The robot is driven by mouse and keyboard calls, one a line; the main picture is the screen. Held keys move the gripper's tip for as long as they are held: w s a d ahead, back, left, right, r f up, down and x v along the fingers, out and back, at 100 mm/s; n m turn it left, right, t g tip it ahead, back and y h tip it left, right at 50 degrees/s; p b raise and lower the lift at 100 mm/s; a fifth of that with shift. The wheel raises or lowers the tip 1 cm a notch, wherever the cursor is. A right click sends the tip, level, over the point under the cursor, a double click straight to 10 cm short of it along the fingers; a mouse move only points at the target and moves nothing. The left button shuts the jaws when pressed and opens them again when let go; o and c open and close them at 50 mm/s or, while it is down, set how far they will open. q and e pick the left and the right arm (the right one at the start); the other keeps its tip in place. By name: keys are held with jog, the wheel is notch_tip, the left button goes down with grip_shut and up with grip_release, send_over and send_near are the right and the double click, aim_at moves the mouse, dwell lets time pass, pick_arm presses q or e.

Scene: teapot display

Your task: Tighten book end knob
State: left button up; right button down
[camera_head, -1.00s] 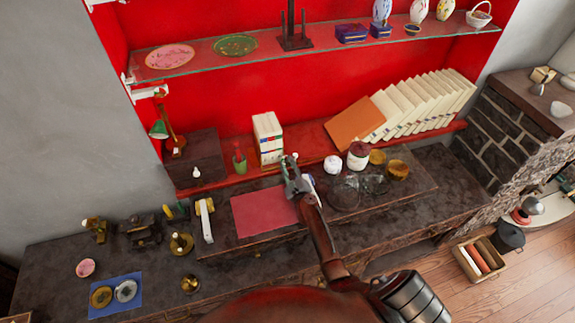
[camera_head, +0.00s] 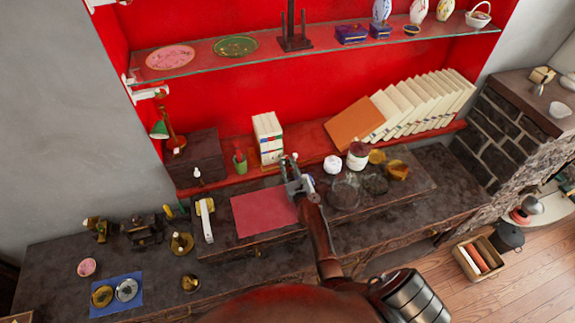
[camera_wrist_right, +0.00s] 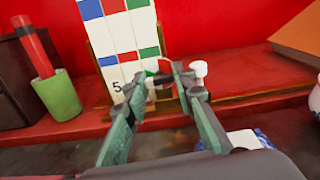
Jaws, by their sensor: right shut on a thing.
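The book end (camera_wrist_right: 183,104) is a thin brownish frame around a row of white books (camera_wrist_right: 122,50) with blue, red and green blocks on their spines. In the head view the books (camera_head: 267,137) stand on the red shelf. My right gripper (camera_wrist_right: 165,82) is in front of the lower right of the books, its fingertips close together. A small dark piece, apparently the book end knob (camera_wrist_right: 162,83), shows between the fingertips, mostly hidden by them. My right gripper (camera_head: 290,164) also shows in the head view, too small for detail there. My left gripper is not in view.
A small white knob-like thing (camera_wrist_right: 198,70) is just right of the right fingertip. A green cup (camera_wrist_right: 58,96) with a red stick stands left of the books. An orange book (camera_head: 355,123) leans on the right. A red mat (camera_head: 264,211) lies below on the dark counter.

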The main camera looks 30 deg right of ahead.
jog(key=shift+s+f, duration=0.1)
jog(key=shift+f, duration=0.05)
jog(key=c, duration=1.6)
grip_release()
jog(key=v, duration=1.1)
jog(key=shift+s, duration=0.4)
